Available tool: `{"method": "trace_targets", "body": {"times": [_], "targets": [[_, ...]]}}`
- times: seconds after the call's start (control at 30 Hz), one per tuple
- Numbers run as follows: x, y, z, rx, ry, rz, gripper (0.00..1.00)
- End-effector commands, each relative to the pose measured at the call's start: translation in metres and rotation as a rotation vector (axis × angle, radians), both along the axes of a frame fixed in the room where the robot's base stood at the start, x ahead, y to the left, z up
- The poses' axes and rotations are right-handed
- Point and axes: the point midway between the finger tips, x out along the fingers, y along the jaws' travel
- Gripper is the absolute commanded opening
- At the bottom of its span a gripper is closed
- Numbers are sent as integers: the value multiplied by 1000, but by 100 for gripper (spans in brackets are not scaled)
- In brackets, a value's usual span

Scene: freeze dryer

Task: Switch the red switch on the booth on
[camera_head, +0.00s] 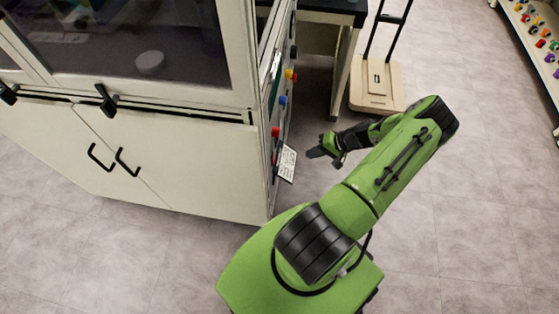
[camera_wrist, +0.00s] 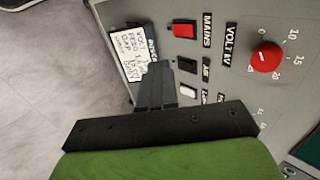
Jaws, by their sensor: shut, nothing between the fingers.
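The booth (camera_head: 190,160) is a large cream cabinet with a glass front, at the left in the head view. Its control panel is on the right side face. In the wrist view the red switch (camera_wrist: 184,30) is a small red rocker in a dark frame, beside the "MAINS" label (camera_wrist: 207,28). My gripper (camera_head: 318,153) is to the right of the panel in the head view. In the wrist view my gripper (camera_wrist: 157,72) is shut and empty, its tips below and left of the red switch. Whether the tips touch the panel cannot be told.
A black switch (camera_wrist: 187,65) and a white switch (camera_wrist: 188,91) sit below the red one. A red dial (camera_wrist: 266,57) is to the right, and a white paper label (camera_wrist: 138,55) is at the left.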

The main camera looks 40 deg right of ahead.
Motion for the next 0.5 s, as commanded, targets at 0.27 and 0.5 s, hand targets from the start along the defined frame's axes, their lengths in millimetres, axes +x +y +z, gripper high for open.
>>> {"method": "trace_targets", "body": {"times": [0.27, 0.5], "targets": [[10, 9, -14, 4, 1, 3, 0], [38, 32, -53, 6, 1, 5, 0]]}}
